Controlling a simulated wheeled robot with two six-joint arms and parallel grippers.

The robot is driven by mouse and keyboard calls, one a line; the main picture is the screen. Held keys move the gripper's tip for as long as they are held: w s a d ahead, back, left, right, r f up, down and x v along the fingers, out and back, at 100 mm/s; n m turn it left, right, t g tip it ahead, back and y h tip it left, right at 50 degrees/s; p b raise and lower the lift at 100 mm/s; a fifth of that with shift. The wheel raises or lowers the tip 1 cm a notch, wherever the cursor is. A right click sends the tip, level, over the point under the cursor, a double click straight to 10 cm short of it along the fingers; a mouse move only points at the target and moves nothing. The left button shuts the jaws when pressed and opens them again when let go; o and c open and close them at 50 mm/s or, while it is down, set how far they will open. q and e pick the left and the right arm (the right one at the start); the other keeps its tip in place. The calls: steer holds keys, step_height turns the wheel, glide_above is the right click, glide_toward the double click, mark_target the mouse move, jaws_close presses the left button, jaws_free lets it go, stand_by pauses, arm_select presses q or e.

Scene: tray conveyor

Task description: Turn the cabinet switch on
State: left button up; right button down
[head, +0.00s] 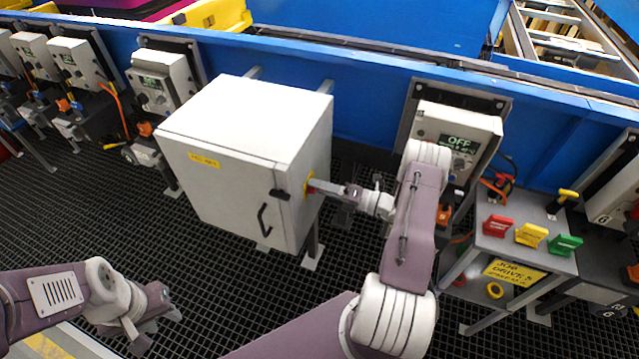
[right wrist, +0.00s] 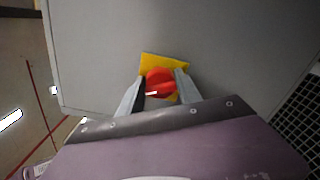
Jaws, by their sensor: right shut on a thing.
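The white cabinet (head: 240,160) stands in the middle of the head view, its door with a black handle facing me. Its switch is a red knob (right wrist: 160,81) on a yellow plate (right wrist: 178,62) on the cabinet's side wall, seen in the right wrist view. My right gripper (head: 315,185) reaches that side wall from the right. It is shut on the red switch, one finger on each side of the knob. A small white mark shows on the knob's lower part. My left gripper (head: 160,320) hangs low at the left, away from the cabinet; its fingers look apart.
A grey box with an "OFF" display (head: 458,143) is on the blue rail behind my right arm. A small stand (head: 510,250) with red, yellow and green tags is at the right. More display boxes (head: 160,80) line the left. Dark grating covers the floor.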

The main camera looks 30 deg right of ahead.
steer(key=m+p, duration=0.1)
steer(key=m, duration=0.4)
steer(key=shift+f, duration=0.1)
steer(key=shift+m, duration=0.3)
stand_by(0.4)
steer(key=c, duration=0.8)
jaws_free()
steer(key=v, duration=0.9)
